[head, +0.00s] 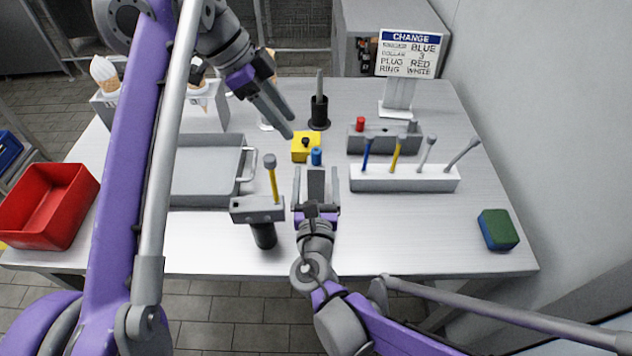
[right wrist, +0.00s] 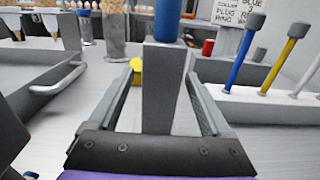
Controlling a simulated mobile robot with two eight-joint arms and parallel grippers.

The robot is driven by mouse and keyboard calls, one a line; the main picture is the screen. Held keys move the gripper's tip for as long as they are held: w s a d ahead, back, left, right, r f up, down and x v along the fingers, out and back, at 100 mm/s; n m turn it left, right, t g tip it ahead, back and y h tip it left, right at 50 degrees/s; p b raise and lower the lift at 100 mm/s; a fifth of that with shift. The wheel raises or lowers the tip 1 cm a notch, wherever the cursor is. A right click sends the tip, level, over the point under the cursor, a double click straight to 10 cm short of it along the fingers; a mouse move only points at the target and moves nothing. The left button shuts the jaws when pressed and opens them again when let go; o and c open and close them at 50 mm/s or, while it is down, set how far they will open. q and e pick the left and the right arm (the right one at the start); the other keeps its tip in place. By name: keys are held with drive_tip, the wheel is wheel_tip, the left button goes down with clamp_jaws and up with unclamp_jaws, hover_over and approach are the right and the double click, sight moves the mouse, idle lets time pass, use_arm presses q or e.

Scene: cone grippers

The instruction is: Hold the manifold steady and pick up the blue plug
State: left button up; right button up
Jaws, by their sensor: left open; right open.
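The blue plug (head: 316,156) is a short upright cylinder near the middle of the table. It also shows in the right wrist view (right wrist: 168,20), at the top of a grey upright block (right wrist: 168,90). This block may be the manifold; I cannot tell for sure. My right gripper (head: 315,175) is open, its fingers on either side of the grey block, with visible gaps in the wrist view. The plug is beyond its fingertips.
A white rack (head: 405,185) of coloured rods and a grey holder with a red plug (head: 360,124) stand right. A grey tray (head: 207,190) is left. A yellow-stemmed tool (head: 273,185) stands beside my right gripper. A sponge (head: 497,230) lies right; the right front is clear.

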drive_tip(key=shift+c, duration=0.3)
clamp_jaws()
